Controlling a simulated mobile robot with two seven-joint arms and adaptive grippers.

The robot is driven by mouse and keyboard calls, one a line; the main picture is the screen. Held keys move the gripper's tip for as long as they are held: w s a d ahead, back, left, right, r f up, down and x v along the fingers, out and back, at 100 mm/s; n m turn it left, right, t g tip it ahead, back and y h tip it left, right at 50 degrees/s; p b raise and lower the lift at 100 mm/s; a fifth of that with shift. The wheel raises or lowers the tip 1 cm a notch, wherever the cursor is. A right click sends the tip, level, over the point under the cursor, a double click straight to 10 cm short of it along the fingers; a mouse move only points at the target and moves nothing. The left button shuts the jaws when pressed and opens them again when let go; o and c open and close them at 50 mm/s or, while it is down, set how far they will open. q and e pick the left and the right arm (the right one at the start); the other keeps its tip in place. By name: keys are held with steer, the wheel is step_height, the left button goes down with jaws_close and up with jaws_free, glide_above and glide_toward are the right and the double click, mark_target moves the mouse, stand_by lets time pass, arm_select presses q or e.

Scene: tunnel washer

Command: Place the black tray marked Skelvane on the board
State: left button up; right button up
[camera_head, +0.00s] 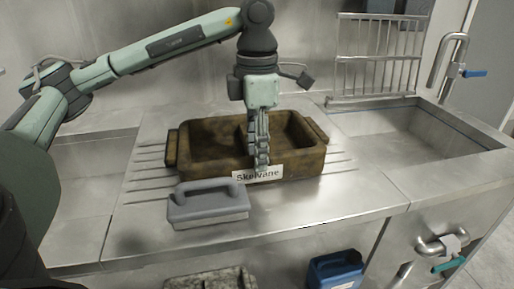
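The tray marked Skelvane (205,168) is a dark brown-black rectangular tub with end handles and a white label on its front. It sits upright on the grooved steel board (315,200), with grooves showing on both sides of it. My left gripper (262,165) points straight down at the tray's front wall, just above the label, and covers part of the rim. Its fingers are seen edge-on, so I cannot tell whether they grip the wall. My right gripper is not in view.
A grey block with a handle (208,206) stands in front of the tray at the left. A sink basin (400,130), a wire rack (378,60) and a tap (447,60) are at the right. Below the counter are a blue container (335,272) and a mottled grey item (210,279).

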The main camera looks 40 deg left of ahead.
arm_select(q)
steer(key=shift+r, duration=0.1)
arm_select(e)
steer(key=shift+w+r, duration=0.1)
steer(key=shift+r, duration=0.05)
